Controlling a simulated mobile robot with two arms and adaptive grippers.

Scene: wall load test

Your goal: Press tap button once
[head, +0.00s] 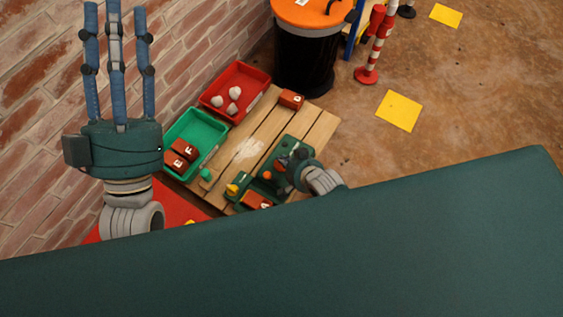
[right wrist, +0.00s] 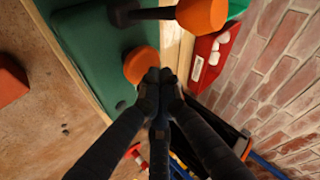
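A green panel (head: 296,148) lies on the wooden table and carries orange parts. In the right wrist view, the panel (right wrist: 90,50) bears a round orange button (right wrist: 141,65) and a dark lever with an orange knob (right wrist: 202,14). My right gripper (right wrist: 158,76) has its fingertips drawn together, with nothing between them, right at the button's lower edge; I cannot tell whether they touch it. In the head view, my right gripper (head: 290,160) is over the panel and partly covers it. My left gripper (head: 117,8) is raised at the left, fingers straight, apart and empty.
A green bin (head: 209,124) holds lettered red blocks. A red bin (head: 253,74) holds white lumps. A block marked D (head: 291,99) and one marked A (head: 257,200) are near the panel. A black barrel (head: 304,68) stands behind. The brick wall is close on the left.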

